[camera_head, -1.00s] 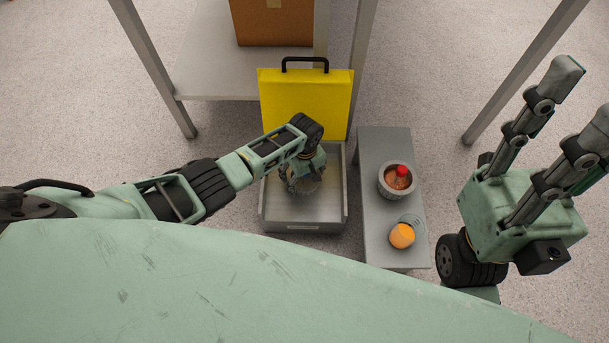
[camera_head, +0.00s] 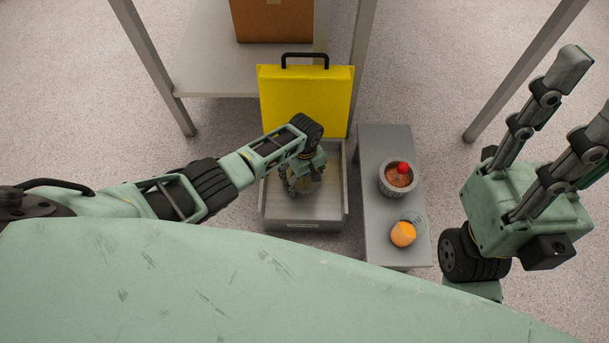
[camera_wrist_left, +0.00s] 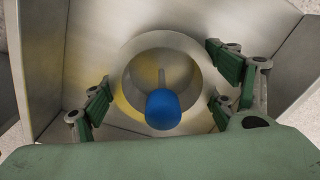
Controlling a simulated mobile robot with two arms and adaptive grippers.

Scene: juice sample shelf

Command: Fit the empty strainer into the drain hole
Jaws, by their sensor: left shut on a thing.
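The empty strainer (camera_wrist_left: 190,55) is a pale grey metal ring-shaped cup with a thin stem and a blue knob (camera_wrist_left: 163,108). My left gripper (camera_head: 303,184) is shut on it inside the grey metal basin (camera_head: 322,212). In the left wrist view its fingers lie on both sides of the strainer. The drain hole is hidden beneath the strainer and gripper, so I cannot tell whether the strainer sits in it. My right gripper (camera_head: 586,98) is open and empty at the right, its fingers pointing up and apart.
A grey bench (camera_head: 385,142) right of the basin holds a round strainer (camera_head: 386,187) with brownish contents and a red knob, and a clear cup (camera_head: 403,234) with something orange. A yellow panel (camera_head: 305,98) with a black handle stands behind the basin. A shelf (camera_head: 210,75) carries a brown box (camera_head: 273,20).

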